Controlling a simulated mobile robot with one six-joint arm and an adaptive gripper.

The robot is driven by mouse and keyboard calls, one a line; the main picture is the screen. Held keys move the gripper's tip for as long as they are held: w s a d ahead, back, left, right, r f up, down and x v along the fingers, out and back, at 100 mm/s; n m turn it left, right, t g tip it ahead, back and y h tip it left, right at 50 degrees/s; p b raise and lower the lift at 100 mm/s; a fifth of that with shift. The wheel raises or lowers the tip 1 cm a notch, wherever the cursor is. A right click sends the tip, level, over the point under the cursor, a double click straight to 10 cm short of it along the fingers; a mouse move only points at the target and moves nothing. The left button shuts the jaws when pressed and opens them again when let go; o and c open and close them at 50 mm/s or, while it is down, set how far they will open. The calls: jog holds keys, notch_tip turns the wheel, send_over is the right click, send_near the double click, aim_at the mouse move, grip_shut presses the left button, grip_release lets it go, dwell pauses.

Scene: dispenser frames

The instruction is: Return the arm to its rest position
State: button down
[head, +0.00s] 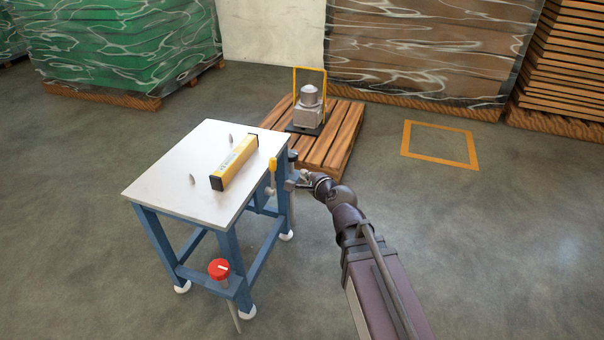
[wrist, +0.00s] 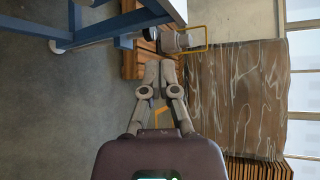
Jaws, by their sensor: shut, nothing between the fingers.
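My gripper (head: 300,182) is at the end of my extended arm, beside the right edge of the white-topped table (head: 160,189). In the wrist view my gripper (wrist: 158,75) shows its two fingers close together, shut with nothing between them. From the head view I cannot tell whether it touches the table's side.
A yellow box (head: 234,162) lies on the table between two small grey pointed pieces. A yellow-handled tool (head: 272,172) and a red knob (head: 219,268) are at the table's side. A wooden pallet (head: 343,147) bears a grey machine (head: 309,112).

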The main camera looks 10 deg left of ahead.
dwell(0.5)
jog(key=s+d+f+n+g+h+p, duration=0.2)
jog(key=s+d+n+g+h+p, duration=0.35)
jog(key=d, duration=0.85)
jog(key=s+d+f+n+g+h+p, duration=0.3)
jog(key=s+d+n+g, duration=0.45)
jog(key=d, duration=0.65)
notch_tip(320, 180, up, 38)
jog(key=s+n+t+p, duration=0.1)
jog(key=p, duration=3.7)
jog(key=shift+s+a, duration=0.15)
jog(key=shift+a, duration=0.15)
